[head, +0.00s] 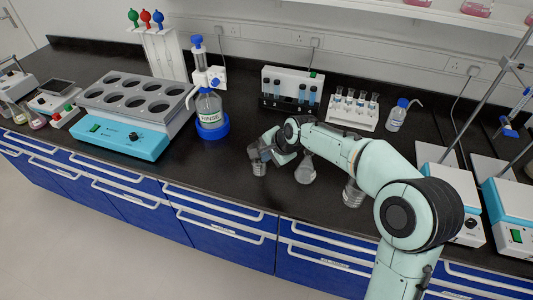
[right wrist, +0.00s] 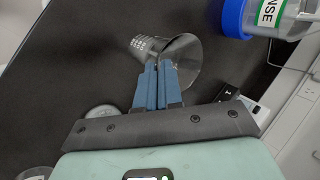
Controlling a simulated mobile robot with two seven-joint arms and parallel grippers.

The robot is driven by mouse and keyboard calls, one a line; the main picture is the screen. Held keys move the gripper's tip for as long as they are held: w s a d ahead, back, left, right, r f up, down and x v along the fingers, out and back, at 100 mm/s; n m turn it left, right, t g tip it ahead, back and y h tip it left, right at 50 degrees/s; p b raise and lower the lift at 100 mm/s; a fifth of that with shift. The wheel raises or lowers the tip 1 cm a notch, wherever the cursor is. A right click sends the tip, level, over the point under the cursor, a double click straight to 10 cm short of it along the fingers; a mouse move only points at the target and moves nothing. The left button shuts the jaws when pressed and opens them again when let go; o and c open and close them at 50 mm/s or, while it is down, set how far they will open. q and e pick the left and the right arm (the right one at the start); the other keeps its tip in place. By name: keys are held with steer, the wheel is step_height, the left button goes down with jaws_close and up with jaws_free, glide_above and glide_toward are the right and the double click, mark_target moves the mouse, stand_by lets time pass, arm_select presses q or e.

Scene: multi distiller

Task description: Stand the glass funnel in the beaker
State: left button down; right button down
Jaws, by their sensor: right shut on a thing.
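My right gripper (head: 262,152) is over the middle of the black bench, with its blue fingers (right wrist: 160,84) closed on the wall of the clear glass funnel (right wrist: 188,52). The funnel's wide mouth faces the wrist camera. A small glass beaker (head: 258,169) with printed marks stands just below the gripper; in the right wrist view the marked beaker (right wrist: 143,44) shows beyond the funnel, overlapping it. The funnel's stem is hidden, so I cannot tell how far it is inside the beaker. The funnel is hard to make out in the head view. My left gripper is out of view.
A conical flask (head: 305,173) stands right of the beaker, with another glass vessel (head: 352,194) farther right beside my arm. The bench's front edge is close; bare bench lies left of the beaker.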

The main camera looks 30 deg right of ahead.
steer(key=shift+f+b, duration=0.4)
steer(key=shift+f, duration=0.25)
steer(key=c, duration=1.2)
jaws_free()
steer(key=shift+s, duration=0.1)
steer(key=shift+f, duration=0.1)
steer(key=shift+s, duration=0.1)
steer(key=v, duration=1.3)
steer(key=shift+r+p, duration=0.3)
steer(key=shift+r, duration=0.2)
